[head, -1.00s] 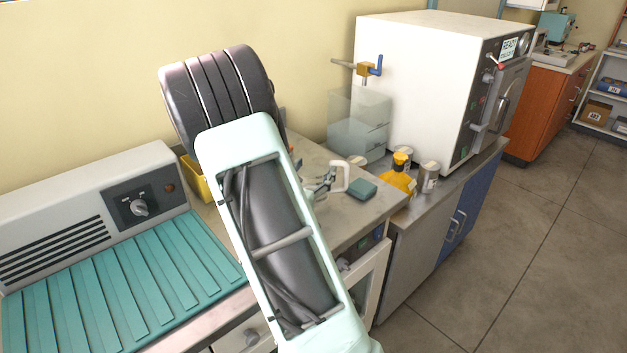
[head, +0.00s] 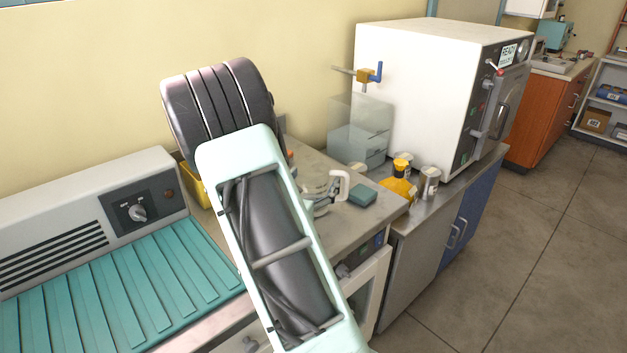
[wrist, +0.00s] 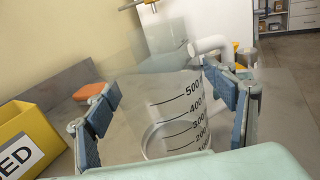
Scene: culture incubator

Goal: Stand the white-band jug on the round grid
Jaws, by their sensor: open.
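The clear jug (wrist: 178,112) with black volume marks stands upright between my fingers in the wrist view. Its white handle (wrist: 210,44) points away to the upper right, and a pale ring shows low on it. In the head view its white handle (head: 344,184) shows on the grey bench, while my arm hides much of the rest. My gripper (wrist: 168,108) is open, with blue-padded fingers on either side of the jug; I cannot tell if either pad touches it. I cannot make out the round grid in either view.
A yellow labelled bin (wrist: 28,142) stands left of my gripper. A teal block (head: 363,196) lies right of the jug. Yellow-and-white containers (head: 402,180) and a clear box (head: 358,135) stand by the white incubator (head: 425,85). A ribbed teal surface (head: 120,275) lies left.

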